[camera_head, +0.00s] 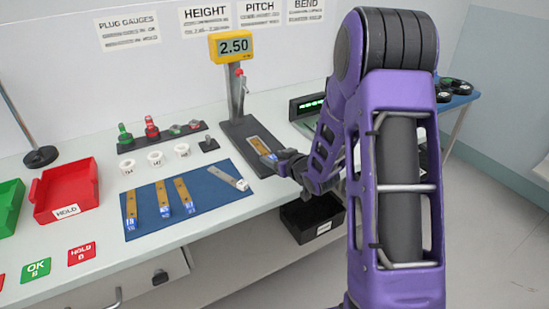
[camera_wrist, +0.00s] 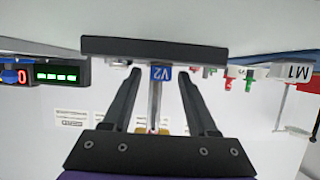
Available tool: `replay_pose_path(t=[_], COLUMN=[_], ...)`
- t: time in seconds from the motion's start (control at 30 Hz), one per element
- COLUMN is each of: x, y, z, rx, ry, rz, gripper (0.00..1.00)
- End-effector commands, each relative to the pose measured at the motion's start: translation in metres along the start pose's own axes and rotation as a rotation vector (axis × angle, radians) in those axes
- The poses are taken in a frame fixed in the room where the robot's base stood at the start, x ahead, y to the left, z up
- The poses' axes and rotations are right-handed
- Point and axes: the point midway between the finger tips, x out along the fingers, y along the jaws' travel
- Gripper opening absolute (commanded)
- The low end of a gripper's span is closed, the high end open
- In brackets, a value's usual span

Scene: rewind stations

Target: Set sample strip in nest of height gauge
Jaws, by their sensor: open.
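The height gauge has a yellow display (camera_head: 233,46) reading 2.50, a grey column and a dark base (camera_head: 236,128) on the white bench. A tan sample strip (camera_head: 260,144) with a blue end label lies at the base, under the gauge head. In the wrist view its blue label (camera_wrist: 161,73) reads V2, beside the dark base edge (camera_wrist: 115,50). My gripper (camera_head: 278,160) is at the strip's label end. In the wrist view my gripper (camera_wrist: 158,80) is open, a finger on each side of the label with gaps. Whether the strip is fully seated in the nest is unclear.
A blue mat (camera_head: 206,207) holds three tan strips (camera_head: 162,196) and a pale metal strip (camera_head: 229,178). Plug gauges (camera_head: 151,127) and white rings (camera_head: 155,157) stand behind it. A red HOLD bin (camera_head: 66,188) is left. A display box (camera_head: 307,104) stands right of the gauge.

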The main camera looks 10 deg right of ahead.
Motion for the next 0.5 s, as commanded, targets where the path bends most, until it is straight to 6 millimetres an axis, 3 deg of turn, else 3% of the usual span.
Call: replay_pose_path(t=[0.17, 0.5], x=[-0.009, -0.081], y=[0.001, 0.001], z=[-0.004, -0.005], rx=[0.000, 0.001], ry=[0.001, 0.001], rz=[0.002, 0.004], gripper=[0.59, 0.59])
